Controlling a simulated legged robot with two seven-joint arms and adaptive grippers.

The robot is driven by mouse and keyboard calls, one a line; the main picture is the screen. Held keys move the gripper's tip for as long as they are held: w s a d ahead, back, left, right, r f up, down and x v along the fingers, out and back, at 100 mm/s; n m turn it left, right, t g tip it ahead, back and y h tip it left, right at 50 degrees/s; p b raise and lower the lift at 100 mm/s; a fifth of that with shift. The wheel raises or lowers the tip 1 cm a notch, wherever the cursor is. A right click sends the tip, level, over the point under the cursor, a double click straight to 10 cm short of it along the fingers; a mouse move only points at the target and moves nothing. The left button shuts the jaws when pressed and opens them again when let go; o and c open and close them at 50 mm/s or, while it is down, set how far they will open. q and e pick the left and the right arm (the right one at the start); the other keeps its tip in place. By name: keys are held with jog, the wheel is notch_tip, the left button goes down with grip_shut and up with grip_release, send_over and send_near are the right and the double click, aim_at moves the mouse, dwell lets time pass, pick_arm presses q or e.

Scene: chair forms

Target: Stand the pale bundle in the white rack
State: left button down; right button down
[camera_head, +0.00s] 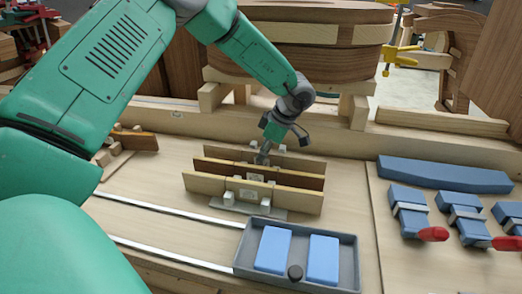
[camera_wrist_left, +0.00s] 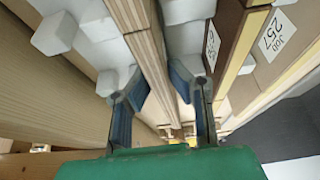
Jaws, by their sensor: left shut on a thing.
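The white rack (camera_head: 253,209) stands mid-bench, its white blocks showing in front of and behind several upright wooden pieces. My left gripper (camera_head: 263,157) reaches down from above at the rearmost piece. In the left wrist view, my left gripper (camera_wrist_left: 160,88) is shut on the pale bundle (camera_wrist_left: 138,45), with one finger on each side. In the head view the bundle (camera_head: 308,167) appears to be the rear piece, upright and parallel to the others. White blocks lie on both sides of it. Its lower edge is hidden, so I cannot tell whether it rests on the rack base. My right gripper is not in view.
A brown piece (camera_head: 212,165) and a pale front piece (camera_head: 205,184) with labels stand close in front. A grey tray (camera_head: 350,262) with blue blocks lies nearer. Blue blocks and red-handled clamps (camera_head: 432,234) lie right. A curved wooden form (camera_head: 310,45) rises behind.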

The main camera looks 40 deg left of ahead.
pick_arm(q)
jog(key=shift+d, duration=0.1)
jog(key=shift+s+a, duration=0.15)
jog(key=shift+a, duration=0.25)
jog(key=c, duration=1.4)
grip_release()
jog(key=shift+a+f, duration=0.2)
jog(key=shift+d+r, duration=0.25)
jog(key=shift+d, duration=0.2)
jog(key=v, duration=1)
jog(key=shift+w+a+r, duration=0.1)
jog(key=shift+w+r, duration=0.1)
jog(key=shift+r, duration=0.15)
jog(key=shift+d+r, duration=0.35)
jog(key=shift+r, duration=0.05)
